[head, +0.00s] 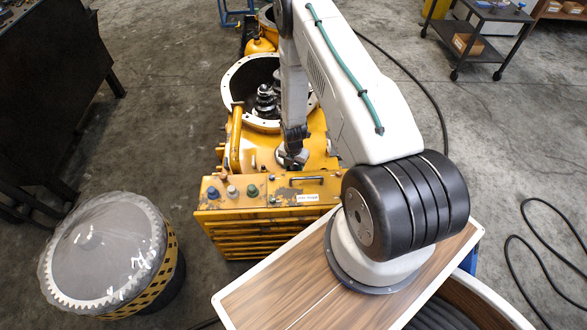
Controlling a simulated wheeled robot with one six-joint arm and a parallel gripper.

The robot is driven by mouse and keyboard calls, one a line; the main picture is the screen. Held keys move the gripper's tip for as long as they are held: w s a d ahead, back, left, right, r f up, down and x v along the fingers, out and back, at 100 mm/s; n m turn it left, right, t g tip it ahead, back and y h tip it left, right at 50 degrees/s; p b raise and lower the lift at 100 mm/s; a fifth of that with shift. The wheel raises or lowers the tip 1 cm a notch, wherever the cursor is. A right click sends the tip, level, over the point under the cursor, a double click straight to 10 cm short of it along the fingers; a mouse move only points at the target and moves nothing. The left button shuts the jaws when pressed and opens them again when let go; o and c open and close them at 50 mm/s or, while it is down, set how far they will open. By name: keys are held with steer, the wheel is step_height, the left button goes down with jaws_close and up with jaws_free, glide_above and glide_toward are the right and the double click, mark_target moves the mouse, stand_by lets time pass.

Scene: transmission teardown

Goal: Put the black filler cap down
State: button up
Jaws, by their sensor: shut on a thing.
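I cannot tell whether the cap touches the housing top. On the front ledge of the housing are a blue cap (213,193), a pale cap (232,190) and a green cap (252,191).
Metal gears (266,101) stand inside the round opening. A large wrapped gear (103,250) sits on a drum at lower left. A dark bench (50,75) is at left and a cart (488,30) at upper right. Black cables (525,240) lie on the floor at right.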

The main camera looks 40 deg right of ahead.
steer(key=shift+f, duration=0.85)
steer(key=o, duration=1.3)
steer(key=shift+f, duration=0.1)
